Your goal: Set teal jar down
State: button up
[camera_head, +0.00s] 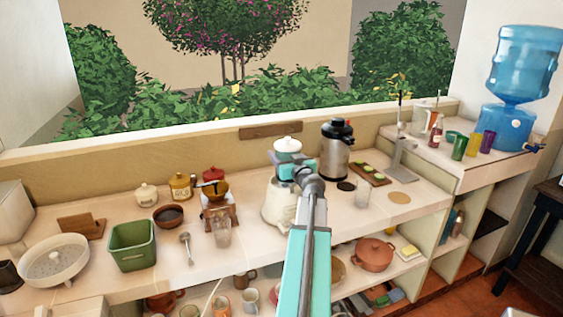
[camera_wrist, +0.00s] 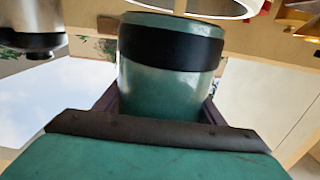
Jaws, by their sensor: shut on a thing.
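The teal jar (camera_head: 288,147) with a pale lid is held up over the counter (camera_head: 335,222), in front of the low back wall. In the wrist view the jar (camera_wrist: 168,72) shows as a teal cylinder with a wide dark band, between dark fingers. My gripper (camera_head: 292,164) is shut on it; in the wrist view the gripper (camera_wrist: 160,110) has a finger on each side. In the head view the jar appears above a white rounded appliance (camera_head: 280,207); I cannot tell the gap between them. My arm hides part of the counter.
A steel dispenser (camera_head: 337,150) and a board with green pieces (camera_head: 370,174) are right of the jar. A grinder (camera_head: 218,208), yellow jar (camera_head: 180,187) and brown bowl (camera_head: 168,216) are left. A clear glass (camera_head: 362,193) is nearby. Bare counter shows at front right.

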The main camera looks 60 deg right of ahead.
jog(key=shift+w+d+f+p, duration=0.1)
jog(key=shift+w+f+p, duration=0.15)
jog(key=shift+f, duration=0.55)
jog(key=shift+w+f+p, duration=0.1)
jog(key=shift+w+f, duration=0.25)
jog(key=shift+f, duration=0.4)
jog(key=shift+f+b, duration=0.2)
jog(key=shift+b, duration=0.2)
jog(key=o, duration=1.4)
jog(key=shift+r+p, duration=0.1)
jog(key=shift+p, duration=1)
